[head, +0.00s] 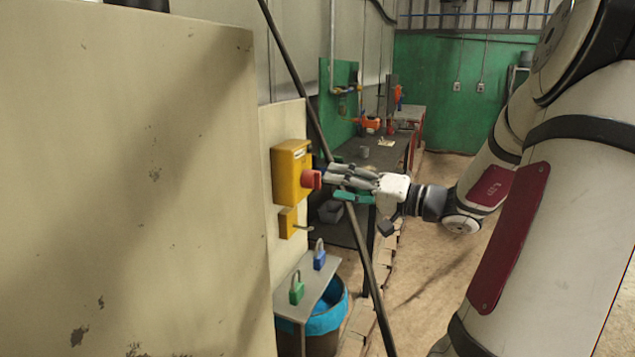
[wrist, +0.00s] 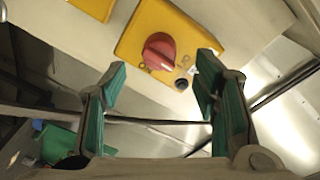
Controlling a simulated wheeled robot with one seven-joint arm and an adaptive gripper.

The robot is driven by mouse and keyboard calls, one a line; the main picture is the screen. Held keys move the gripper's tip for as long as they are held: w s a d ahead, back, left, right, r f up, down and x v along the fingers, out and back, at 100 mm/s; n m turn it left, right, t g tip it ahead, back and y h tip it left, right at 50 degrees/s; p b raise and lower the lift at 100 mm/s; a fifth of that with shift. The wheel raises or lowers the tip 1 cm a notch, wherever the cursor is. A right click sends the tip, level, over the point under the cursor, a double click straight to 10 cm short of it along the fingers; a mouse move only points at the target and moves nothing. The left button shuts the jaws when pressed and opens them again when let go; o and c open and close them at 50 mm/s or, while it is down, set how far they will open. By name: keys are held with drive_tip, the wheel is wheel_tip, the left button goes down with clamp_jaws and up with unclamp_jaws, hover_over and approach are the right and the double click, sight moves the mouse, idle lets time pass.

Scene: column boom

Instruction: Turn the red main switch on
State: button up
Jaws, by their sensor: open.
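The red main switch (head: 311,179) is a round knob on the front of a yellow box (head: 289,160) fixed to a pale panel. In the wrist view the red knob (wrist: 159,51) shows its raised grip bar, tilted, on the yellow box (wrist: 141,34), with small dark marks beside it. My gripper (head: 331,178) is just right of the knob in the head view, with its fingers pointing at it. In the wrist view my gripper (wrist: 162,72) has its green-padded fingers apart, one on each side of the knob's line. Nothing is between the fingers, and contact with the knob cannot be told.
Below the box is a smaller yellow box (head: 287,223) with a hook. A small shelf (head: 304,300) holds a green padlock (head: 296,290) and a blue padlock (head: 319,256), above a blue-lined bin (head: 327,318). A dark slanting pole (head: 352,222) passes close to my gripper. A large beige cabinet (head: 130,190) stands at left.

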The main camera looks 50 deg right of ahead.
sight(320, 182)
drive_tip(key=x, duration=0.5)
drive_tip(key=shift+w+a, duration=0.1)
drive_tip(key=shift+w, duration=0.2)
drive_tip(key=shift+c, duration=0.2)
drive_tip(key=c, duration=1.1)
